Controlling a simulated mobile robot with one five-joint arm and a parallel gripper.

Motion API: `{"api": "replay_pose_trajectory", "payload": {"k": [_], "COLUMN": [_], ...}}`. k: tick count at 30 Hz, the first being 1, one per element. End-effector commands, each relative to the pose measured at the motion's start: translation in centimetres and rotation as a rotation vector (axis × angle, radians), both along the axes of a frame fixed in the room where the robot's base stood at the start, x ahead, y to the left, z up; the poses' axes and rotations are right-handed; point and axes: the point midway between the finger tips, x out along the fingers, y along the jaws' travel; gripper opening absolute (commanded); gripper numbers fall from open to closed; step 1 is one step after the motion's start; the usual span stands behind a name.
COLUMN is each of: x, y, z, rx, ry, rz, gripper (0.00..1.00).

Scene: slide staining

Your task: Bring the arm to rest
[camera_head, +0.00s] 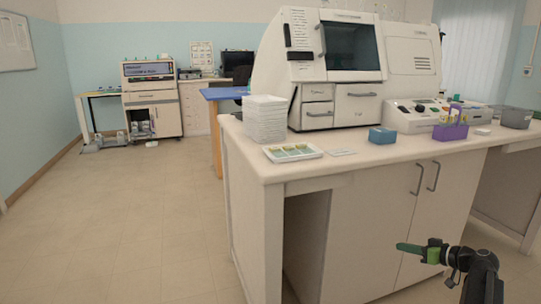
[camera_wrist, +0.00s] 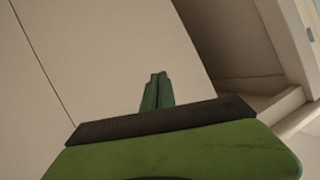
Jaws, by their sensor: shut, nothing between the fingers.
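My gripper (camera_head: 408,248) is at the lower right of the head view, in front of the white bench's cabinet doors and below its top. Its green fingers point left and are closed together with nothing between them. In the wrist view my gripper (camera_wrist: 155,88) shows as two green fingers side by side, touching. Pale cabinet panels fill the space beyond the fingertips. My dark arm comes up from the bottom right edge of the head view.
The white bench (camera_head: 375,170) carries a large staining machine (camera_head: 300,90), a stack of white trays (camera_head: 265,118), a slide tray (camera_head: 292,152), a blue box (camera_head: 382,135) and a purple rack (camera_head: 450,131). The floor (camera_head: 110,220) at left is clear.

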Motion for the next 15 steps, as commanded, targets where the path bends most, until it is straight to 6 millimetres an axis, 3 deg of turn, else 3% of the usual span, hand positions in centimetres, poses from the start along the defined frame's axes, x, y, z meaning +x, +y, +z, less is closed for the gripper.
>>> {"api": "replay_pose_trajectory", "payload": {"k": [1, 5, 6, 9, 12, 15], "x": [0.2, -0.2, -0.9, -3.4, -6.3, -9.0], "y": [3.4, 13.2, 16.5, 23.5, 28.4, 31.5], "z": [-1.1, -5.4, -6.9, -10.2, -12.6, -14.0], "rx": [0.004, -0.008, -0.023, -0.094, -0.191, -0.290], "ry": [0.068, 0.333, 0.429, 0.665, 0.852, 0.976], "rz": [0.032, 0.100, 0.114, 0.107, 0.054, -0.021], "gripper": [0.00, 0.00, 0.00, 0.00, 0.00, 0.00]}}
